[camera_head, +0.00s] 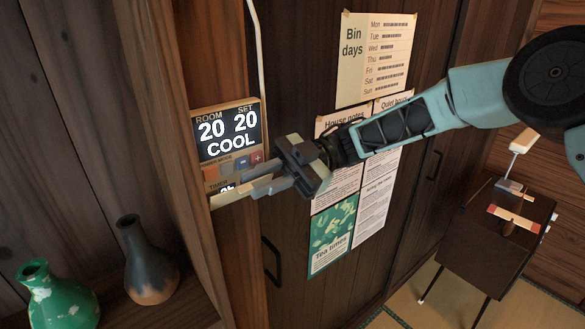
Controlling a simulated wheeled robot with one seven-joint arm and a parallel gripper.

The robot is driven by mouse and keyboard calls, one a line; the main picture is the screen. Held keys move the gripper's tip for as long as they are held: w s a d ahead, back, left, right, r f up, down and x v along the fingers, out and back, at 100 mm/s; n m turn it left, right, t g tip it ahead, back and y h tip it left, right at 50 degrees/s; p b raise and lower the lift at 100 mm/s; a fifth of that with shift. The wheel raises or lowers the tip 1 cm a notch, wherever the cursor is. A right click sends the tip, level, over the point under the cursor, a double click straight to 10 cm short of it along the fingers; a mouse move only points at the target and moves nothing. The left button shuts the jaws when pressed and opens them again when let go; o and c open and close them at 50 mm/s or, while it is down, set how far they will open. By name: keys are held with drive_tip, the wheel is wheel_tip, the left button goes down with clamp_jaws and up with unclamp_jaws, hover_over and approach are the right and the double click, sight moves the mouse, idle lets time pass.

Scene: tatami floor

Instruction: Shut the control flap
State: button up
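The wall control unit (228,133) is on a wooden post at the left centre. Its lit screen reads ROOM 20, SET 20, COOL. Below the screen, a blue minus button and a red plus button are uncovered. The control flap (224,199) seems to be the pale strip hanging open at the unit's lower edge, partly hidden by my gripper. My gripper (248,190) reaches in from the right, its fingers pointing left, just in front of the lower part of the unit. I cannot tell whether the fingers touch the flap or how far apart they are.
A pale cable (259,50) runs up from the unit. Paper notices (376,58) hang on the dark doors behind my arm. A dark vase (149,262) and a green vase (56,298) stand at lower left. A small dark table (493,248) stands at right.

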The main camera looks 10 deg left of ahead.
drive_tip(key=b+v, duration=0.6)
drive_tip(key=v, duration=1)
drive_tip(key=shift+w+d, duration=0.2)
drive_tip(key=shift+d, duration=0.05)
